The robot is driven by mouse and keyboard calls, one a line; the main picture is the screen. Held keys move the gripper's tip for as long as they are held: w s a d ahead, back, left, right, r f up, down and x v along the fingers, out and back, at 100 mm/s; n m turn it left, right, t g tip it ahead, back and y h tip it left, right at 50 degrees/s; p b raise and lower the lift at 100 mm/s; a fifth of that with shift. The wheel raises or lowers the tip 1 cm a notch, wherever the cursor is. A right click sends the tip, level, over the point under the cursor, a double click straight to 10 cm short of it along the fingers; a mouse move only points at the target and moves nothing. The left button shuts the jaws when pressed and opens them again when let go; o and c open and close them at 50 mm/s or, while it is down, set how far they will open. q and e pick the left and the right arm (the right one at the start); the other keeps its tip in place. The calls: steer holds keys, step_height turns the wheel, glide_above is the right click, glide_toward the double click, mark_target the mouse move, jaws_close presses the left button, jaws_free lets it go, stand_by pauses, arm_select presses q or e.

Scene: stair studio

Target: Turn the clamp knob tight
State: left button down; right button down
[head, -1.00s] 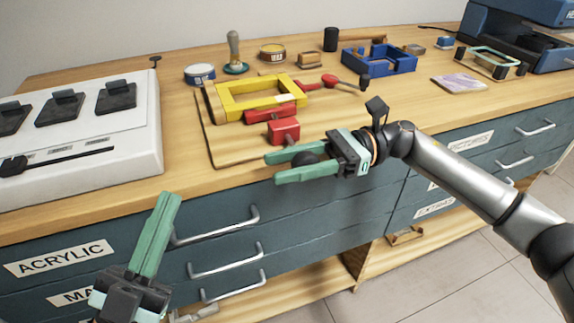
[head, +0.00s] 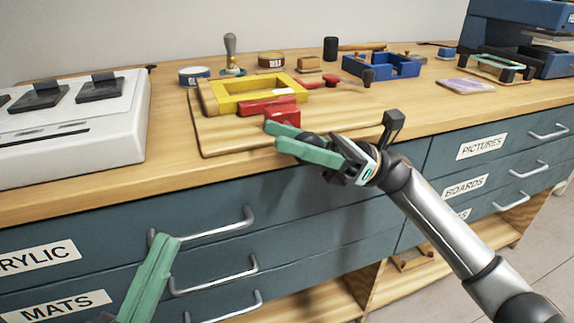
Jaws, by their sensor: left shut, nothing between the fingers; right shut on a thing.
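A yellow frame (head: 258,92) lies on a wooden board (head: 228,139) on the bench. A red clamp (head: 282,116) sits at the frame's near side. My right gripper (head: 290,137) reaches in from the right at the board's front edge, beside the clamp's red block. Its green fingers are shut on a dark round knob (head: 314,138), which the fingers and wrist partly hide. My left gripper (head: 166,240) is shut and empty in front of the drawers.
A white device (head: 125,125) with dark pads stands at the left. A blue frame (head: 382,66), tins and a stamp stand at the back. A dark blue machine (head: 555,55) is at the far right. Drawer handles (head: 215,226) stick out below the bench.

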arm_select(q)
steer(key=f, duration=0.1)
steer(key=f+b, duration=0.1)
steer(key=shift+w+d+f, duration=0.1)
steer(key=shift+d+f, duration=0.1)
steer(key=shift+f, duration=0.1)
arm_select(e)
steer(key=shift+s+f+g+y, duration=0.1)
steer(key=shift+s+g+y, duration=0.2)
steer(key=shift+g+y, duration=0.25)
steer(key=c, duration=0.8)
jaws_free()
steer(key=shift+d, duration=0.15)
arm_select(q)
steer(key=shift+d, duration=0.1)
arm_select(e)
steer(key=shift+o, duration=0.8)
steer(key=shift+r, duration=0.2)
arm_select(q)
steer(key=shift+r, duration=0.55)
arm_select(e)
steer(key=v, duration=1.2)
steer(key=shift+d+f, duration=0.15)
steer(key=shift+d, duration=0.1)
